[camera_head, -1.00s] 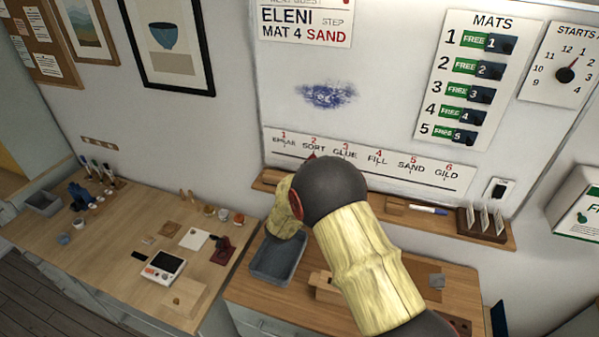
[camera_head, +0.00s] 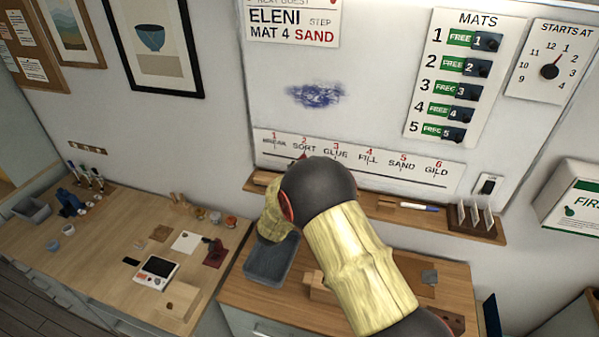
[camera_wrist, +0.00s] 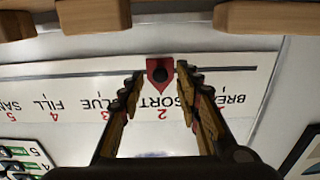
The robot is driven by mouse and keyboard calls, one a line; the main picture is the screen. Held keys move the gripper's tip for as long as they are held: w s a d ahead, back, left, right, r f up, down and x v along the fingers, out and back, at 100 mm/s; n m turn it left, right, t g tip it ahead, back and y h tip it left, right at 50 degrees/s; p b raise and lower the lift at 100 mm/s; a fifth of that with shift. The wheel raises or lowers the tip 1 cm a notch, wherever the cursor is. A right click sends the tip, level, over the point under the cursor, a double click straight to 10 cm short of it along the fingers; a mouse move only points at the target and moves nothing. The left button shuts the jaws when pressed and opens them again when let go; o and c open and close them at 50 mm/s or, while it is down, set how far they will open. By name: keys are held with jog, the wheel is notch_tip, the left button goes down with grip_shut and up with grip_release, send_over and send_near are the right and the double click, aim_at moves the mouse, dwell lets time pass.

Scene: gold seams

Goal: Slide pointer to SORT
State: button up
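The step strip (camera_head: 375,168) on the whiteboard reads BREAK, SORT, GLUE, FILL, SAND and GILD, numbered 1 to 6. In the wrist view the strip appears upside down. A bit of the pointer shows in the head view (camera_head: 304,156) just above my arm. My gripper (camera_wrist: 160,77) is open, with one finger on each side of the pointer and small gaps visible. The fingers are hidden behind my arm in the head view.
Wooden blocks on the ledge (camera_wrist: 93,14) show close to the gripper. A grey tray (camera_head: 268,262) stands on the bench below.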

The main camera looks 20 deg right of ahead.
jog(key=v, duration=1.1)
jog(key=shift+s+a, duration=0.1)
jog(key=shift+s, duration=0.05)
